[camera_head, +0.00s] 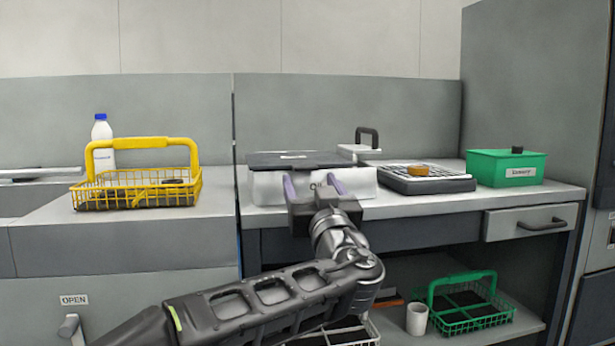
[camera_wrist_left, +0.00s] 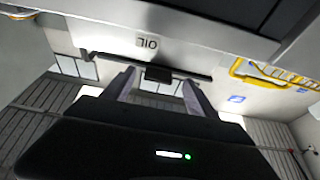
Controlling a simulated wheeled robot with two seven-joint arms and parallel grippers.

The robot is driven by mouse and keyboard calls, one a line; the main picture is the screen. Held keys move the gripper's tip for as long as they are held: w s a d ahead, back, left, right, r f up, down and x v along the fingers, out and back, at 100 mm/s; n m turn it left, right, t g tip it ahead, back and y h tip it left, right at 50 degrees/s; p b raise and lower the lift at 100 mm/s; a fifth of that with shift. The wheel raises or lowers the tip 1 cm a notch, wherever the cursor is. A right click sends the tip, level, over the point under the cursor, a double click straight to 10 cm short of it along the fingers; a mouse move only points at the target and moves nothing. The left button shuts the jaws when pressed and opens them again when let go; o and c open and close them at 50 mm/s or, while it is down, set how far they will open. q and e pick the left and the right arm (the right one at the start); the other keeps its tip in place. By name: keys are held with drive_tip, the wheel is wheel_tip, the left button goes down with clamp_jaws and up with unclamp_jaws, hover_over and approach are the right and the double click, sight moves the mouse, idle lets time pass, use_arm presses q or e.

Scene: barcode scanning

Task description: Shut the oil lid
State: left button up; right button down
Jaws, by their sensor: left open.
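The oil container (camera_head: 358,181) is a white box on the counter with an "OIL" label on its front, and the label shows upside down in the left wrist view (camera_wrist_left: 148,43). Its dark grey lid (camera_head: 297,159) lies roughly flat across the top; I cannot tell whether it is fully closed. My left gripper (camera_head: 312,184) is in front of the box, its two purple-grey fingers apart and empty. In the left wrist view the fingers (camera_wrist_left: 158,77) point toward a dark bar (camera_wrist_left: 110,56) below the label; I cannot tell if they touch it. My right gripper is out of view.
A yellow wire basket (camera_head: 138,187) and a white bottle (camera_head: 101,135) stand on the left counter. Right of the oil box are a dark grill-like tray (camera_head: 415,180) and a green box (camera_head: 507,168). A green basket (camera_head: 470,300) and white cup (camera_head: 417,319) are on the lower shelf.

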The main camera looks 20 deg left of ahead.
use_arm(q)
drive_tip(key=shift+v, duration=1.95)
drive_tip(key=shift+f, duration=0.1)
